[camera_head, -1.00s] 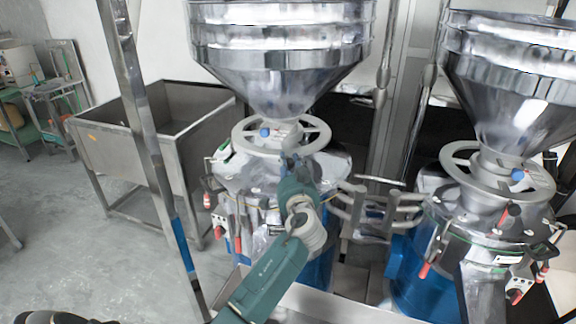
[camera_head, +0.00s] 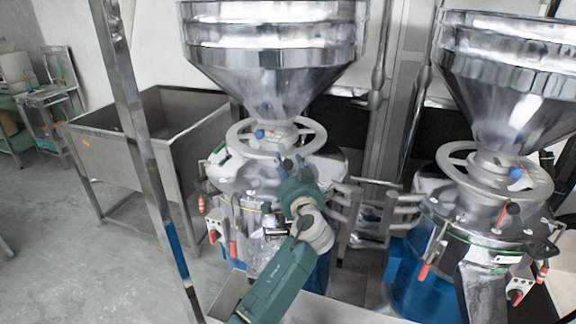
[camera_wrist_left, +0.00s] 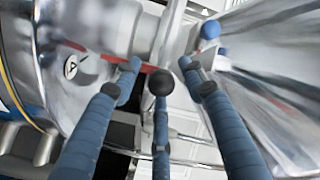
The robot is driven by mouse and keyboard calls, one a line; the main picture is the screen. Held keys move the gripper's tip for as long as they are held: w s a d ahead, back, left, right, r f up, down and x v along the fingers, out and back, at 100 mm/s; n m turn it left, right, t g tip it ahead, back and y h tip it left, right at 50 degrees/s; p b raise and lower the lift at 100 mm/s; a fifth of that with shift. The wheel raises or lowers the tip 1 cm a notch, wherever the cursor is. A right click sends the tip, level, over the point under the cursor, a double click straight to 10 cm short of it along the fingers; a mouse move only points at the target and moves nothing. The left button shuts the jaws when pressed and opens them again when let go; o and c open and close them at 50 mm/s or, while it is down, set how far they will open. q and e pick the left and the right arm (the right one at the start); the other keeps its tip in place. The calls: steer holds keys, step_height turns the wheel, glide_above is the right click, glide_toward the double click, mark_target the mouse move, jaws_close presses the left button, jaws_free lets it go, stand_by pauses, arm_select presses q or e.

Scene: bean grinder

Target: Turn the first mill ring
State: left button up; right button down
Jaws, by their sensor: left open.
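A grey spoked ring (camera_head: 238,143) sits around the neck of the left mill, below its steel hopper (camera_head: 270,75). A blue knob (camera_head: 260,133) shows on the mill neck inside the ring. My left gripper (camera_head: 290,163) is at the ring's front right edge and is open. In the left wrist view its blue fingers (camera_wrist_left: 160,68) are spread, with a black ball tip between them. The blue knob (camera_wrist_left: 210,29) lies beyond the right finger. I cannot tell whether the fingers touch the ring. My right gripper is not in view.
A second mill with a similar ring (camera_head: 455,160) and hopper (camera_head: 505,85) stands at the right. A steel sink (camera_head: 110,150) is at the left. A slanted metal post (camera_head: 140,130) stands in front of it. Grey floor (camera_head: 80,240) is clear at the left.

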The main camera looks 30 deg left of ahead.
arm_select(q)
steer(key=v, duration=1.1)
steer(key=shift+s, duration=0.15)
